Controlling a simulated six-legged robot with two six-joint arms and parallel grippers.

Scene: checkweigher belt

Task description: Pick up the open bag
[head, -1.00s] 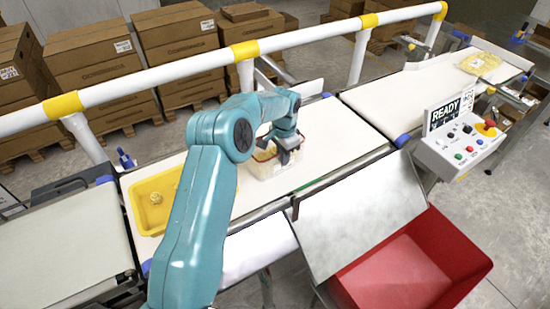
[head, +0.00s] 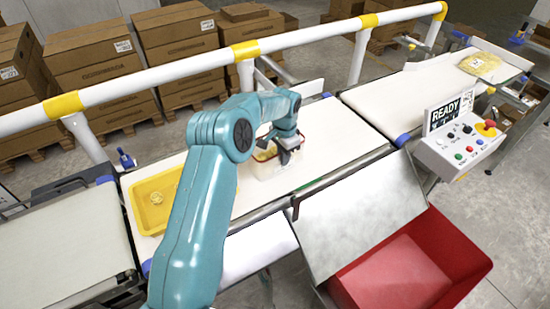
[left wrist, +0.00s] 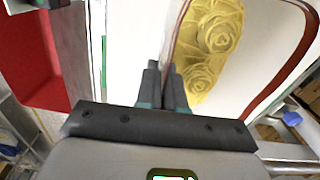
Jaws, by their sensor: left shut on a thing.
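The open bag (head: 268,167) stands on the belt in the middle of the head view. It is pale and see-through with a red rim, and it holds yellow pasta nests. In the left wrist view the nests (left wrist: 207,30) show inside the red rim. My left gripper (head: 288,150) is at the bag's right side in the head view, shut on its rim. In the left wrist view its fingers (left wrist: 168,80) are close together at the rim; the pinched part is mostly hidden. My right gripper is in neither view.
A yellow tray (head: 133,192) with a small nest lies on the belt to the left. A sloping metal plate (head: 360,215) and a red bin (head: 455,240) are in front. A control box (head: 465,150) reads READY. A white rail (head: 190,60) runs behind.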

